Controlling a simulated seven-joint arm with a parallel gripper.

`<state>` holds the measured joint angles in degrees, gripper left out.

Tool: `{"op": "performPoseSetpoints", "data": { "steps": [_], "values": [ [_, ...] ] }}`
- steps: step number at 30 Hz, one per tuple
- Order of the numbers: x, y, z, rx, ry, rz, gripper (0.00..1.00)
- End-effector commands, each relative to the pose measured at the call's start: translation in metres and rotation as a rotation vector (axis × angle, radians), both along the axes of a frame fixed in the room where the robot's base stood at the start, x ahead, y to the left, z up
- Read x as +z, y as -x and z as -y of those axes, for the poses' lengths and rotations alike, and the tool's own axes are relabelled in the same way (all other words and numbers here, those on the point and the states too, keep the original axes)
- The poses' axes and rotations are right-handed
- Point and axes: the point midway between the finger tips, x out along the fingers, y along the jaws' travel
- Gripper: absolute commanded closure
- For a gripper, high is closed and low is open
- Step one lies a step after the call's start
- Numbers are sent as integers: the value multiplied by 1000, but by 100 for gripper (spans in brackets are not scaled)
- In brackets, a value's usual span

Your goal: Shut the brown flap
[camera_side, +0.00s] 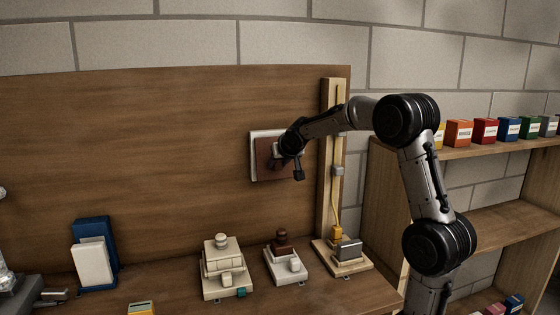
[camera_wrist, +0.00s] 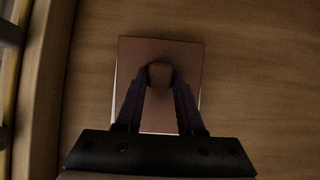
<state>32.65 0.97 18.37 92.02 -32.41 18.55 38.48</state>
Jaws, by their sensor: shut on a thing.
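The brown flap (camera_side: 268,166) is on a pale box (camera_side: 254,141) fixed to the wooden back panel. In the side view it lies close over the box front, with the pale edge showing at its left and top; I cannot tell whether a gap is left. In the wrist view the flap (camera_wrist: 188,60) lies straight ahead, with a pale strip along its lower edges. My gripper (camera_wrist: 160,72) is shut on a small brown knob (camera_wrist: 160,70) on the flap. In the side view my gripper (camera_side: 287,163) is at the flap's right part and partly hides it.
A wooden post (camera_side: 326,190) with a yellow cord stands right of the flap. Below on the bench are a cream device (camera_side: 222,262), a small device with a brown knob (camera_side: 284,262) and a blue holder (camera_side: 95,245). A shelf (camera_side: 490,150) with coloured boxes stands at right.

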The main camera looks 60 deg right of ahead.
Motion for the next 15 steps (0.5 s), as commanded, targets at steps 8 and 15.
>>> {"op": "performPoseSetpoints", "data": {
  "steps": [8, 15],
  "values": [
    [-17, -7, 7, -1, -13, -16, 100],
    [-21, -9, 9, -2, -16, -19, 100]
  ]
}}
